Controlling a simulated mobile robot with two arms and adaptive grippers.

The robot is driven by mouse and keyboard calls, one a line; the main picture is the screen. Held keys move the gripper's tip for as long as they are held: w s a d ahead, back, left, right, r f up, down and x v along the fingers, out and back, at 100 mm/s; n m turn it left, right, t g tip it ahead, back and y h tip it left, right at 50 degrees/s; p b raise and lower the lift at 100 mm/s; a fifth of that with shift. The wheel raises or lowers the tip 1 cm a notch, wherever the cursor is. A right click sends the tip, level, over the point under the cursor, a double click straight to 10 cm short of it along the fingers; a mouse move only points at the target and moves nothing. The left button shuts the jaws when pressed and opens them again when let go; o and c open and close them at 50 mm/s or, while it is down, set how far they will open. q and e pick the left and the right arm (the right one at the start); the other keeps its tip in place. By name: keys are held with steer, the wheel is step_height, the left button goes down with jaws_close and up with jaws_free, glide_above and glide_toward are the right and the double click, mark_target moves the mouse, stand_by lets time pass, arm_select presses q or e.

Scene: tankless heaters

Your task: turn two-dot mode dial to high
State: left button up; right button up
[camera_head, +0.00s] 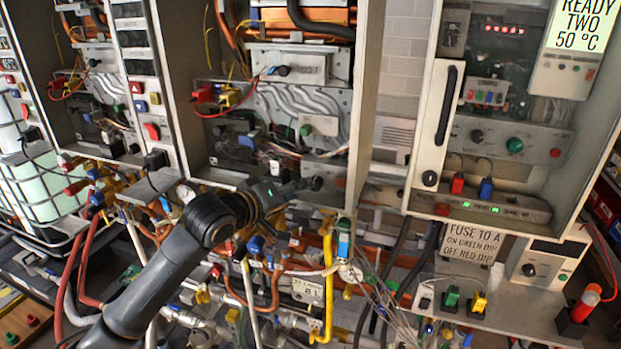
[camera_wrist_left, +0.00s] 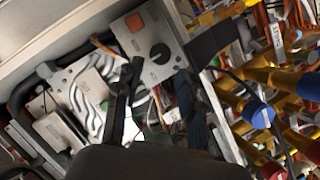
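In the left wrist view a black round dial (camera_wrist_left: 159,53) sits on a light grey panel (camera_wrist_left: 138,38) with an orange square beside it. Dot marks and the dial's setting are too small to read. My left gripper (camera_wrist_left: 158,95) has its two dark fingers apart, with nothing visible between them. The dial lies just beyond the fingertips, apart from them as far as I can tell. In the head view my left gripper (camera_head: 285,188) is at the lower edge of the middle open cabinet, close to a dark knob (camera_head: 317,183). My right gripper is not in view.
White corrugated hoses (camera_head: 300,105) fill the cabinet above. Yellow, copper and red pipes (camera_head: 327,290) crowd the space below. The cabinet's side wall (camera_head: 365,90) stands to the right.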

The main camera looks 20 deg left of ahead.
mark_target(316, 184)
arm_select(q)
steer(key=p+x, duration=0.1)
steer(key=x, duration=0.5)
steer(key=shift+p, duration=0.35)
jaws_close()
